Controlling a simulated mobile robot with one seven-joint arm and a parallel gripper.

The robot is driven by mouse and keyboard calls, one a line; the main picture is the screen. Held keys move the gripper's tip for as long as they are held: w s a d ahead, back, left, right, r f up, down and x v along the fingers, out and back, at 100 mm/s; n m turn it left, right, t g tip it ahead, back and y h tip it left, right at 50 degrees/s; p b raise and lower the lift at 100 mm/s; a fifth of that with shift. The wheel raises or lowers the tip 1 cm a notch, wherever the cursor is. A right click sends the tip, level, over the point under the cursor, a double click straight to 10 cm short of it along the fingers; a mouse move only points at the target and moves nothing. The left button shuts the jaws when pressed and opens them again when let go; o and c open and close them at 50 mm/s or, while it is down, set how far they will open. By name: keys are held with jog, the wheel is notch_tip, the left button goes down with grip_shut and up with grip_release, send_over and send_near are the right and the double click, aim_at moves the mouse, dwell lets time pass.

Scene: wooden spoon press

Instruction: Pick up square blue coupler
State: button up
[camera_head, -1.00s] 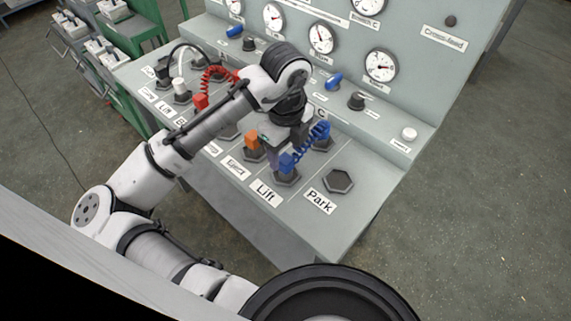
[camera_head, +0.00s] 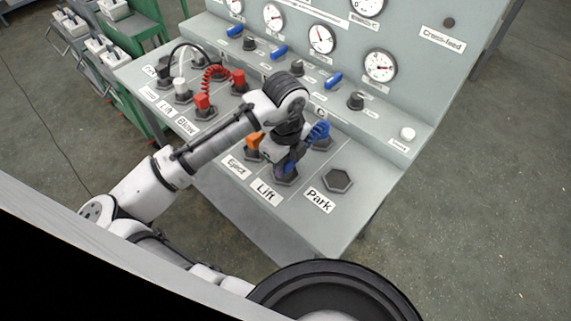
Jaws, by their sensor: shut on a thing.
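The square blue coupler (camera_head: 289,167) is at the hexagonal socket behind the "Lift" label (camera_head: 267,192) at the front of the sloping panel. Only a small part of it shows, because my gripper (camera_head: 284,163) covers most of it from above. My gripper is shut on this coupler; the fingertips themselves are hard to make out. A coiled blue hose (camera_head: 318,132) runs behind my gripper to a second blue coupler (camera_head: 322,142) in a socket further back.
An orange coupler (camera_head: 253,142) stands close to the left of my gripper. An empty hexagonal socket (camera_head: 338,180) is at the right behind the "Park" label (camera_head: 318,200). Red couplers (camera_head: 203,102) with a coiled red hose stand further left. Gauges and knobs line the upright panel behind.

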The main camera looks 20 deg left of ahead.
jog(key=shift+c, duration=0.9)
